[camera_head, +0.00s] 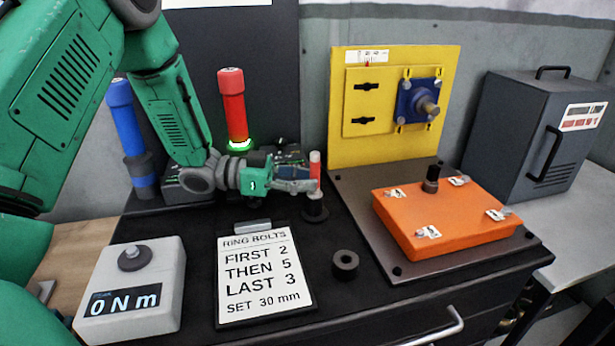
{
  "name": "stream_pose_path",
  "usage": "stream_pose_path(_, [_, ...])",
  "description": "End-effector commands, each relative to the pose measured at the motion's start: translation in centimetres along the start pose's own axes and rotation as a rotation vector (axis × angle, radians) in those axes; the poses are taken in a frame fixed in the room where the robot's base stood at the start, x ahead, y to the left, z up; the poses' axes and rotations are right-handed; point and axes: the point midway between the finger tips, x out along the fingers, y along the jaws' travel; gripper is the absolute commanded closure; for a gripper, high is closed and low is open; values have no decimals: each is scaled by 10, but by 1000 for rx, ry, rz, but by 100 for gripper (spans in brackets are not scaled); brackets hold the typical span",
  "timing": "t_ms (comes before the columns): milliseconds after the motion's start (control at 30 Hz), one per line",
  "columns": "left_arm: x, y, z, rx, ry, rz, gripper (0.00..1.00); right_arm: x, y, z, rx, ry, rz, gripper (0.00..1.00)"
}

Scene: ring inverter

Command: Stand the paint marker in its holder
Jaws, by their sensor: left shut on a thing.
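The paint marker (315,168) is a small upright red cylinder with a pale top and a whitish lower end. My left gripper (306,186) comes in from the left and is shut on it. A small black cup on a round base (316,211), which looks like the holder, stands directly below the marker. The marker's lower end meets the cup's top in the picture; I cannot tell whether it is inside or just above. My right gripper is not in view.
A short black ring (345,263) stands on the dark bench in front. A sign card (265,270) and a grey torque display (130,290) lie at left front. Red (232,105) and blue (127,125) tools stand behind. An orange box (445,222) and yellow panel (394,140) occupy the right.

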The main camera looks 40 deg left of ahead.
Motion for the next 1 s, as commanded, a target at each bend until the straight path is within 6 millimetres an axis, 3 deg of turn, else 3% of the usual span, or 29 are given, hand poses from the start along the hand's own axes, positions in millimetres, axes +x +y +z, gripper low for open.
stream_pose_path(467, [0, 0, 1, 0, 0, 0, 99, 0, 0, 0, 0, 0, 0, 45])
stream_pose_path(500, [0, 0, 1, 0, 0, 0, 79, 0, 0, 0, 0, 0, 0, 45])
stream_pose_path(567, [0, 0, 1, 0, 0, 0, 59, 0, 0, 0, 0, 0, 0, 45])
stream_pose_path(867, [0, 0, 1, 0, -1, 0, 59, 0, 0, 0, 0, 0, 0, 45])
stream_pose_path(1000, [-1, 0, -9, 4, 0, 1, 59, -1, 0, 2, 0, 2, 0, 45])
